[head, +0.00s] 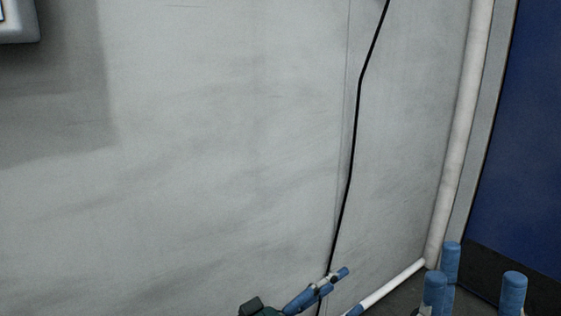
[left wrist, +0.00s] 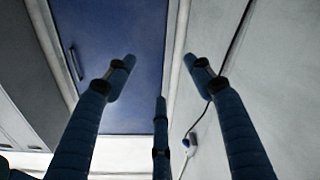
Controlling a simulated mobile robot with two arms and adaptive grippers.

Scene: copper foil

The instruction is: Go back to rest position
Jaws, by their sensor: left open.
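My left gripper (head: 328,284) shows at the bottom of the head view, close in front of the light grey wall. In the left wrist view its blue fingers (left wrist: 162,76) are spread wide apart with nothing between them, so it is open and empty. My right gripper (head: 474,278) is at the bottom right of the head view. Its blue fingertips point up and stand apart, with nothing seen between them. Its lower part is cut off by the picture edge.
A grey wall (head: 200,150) fills most of the head view, with a black cable (head: 350,170) hanging down it. A white pipe (head: 460,130) runs up the corner. A blue door (left wrist: 120,60) with a dark handle (left wrist: 75,62) stands beside it.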

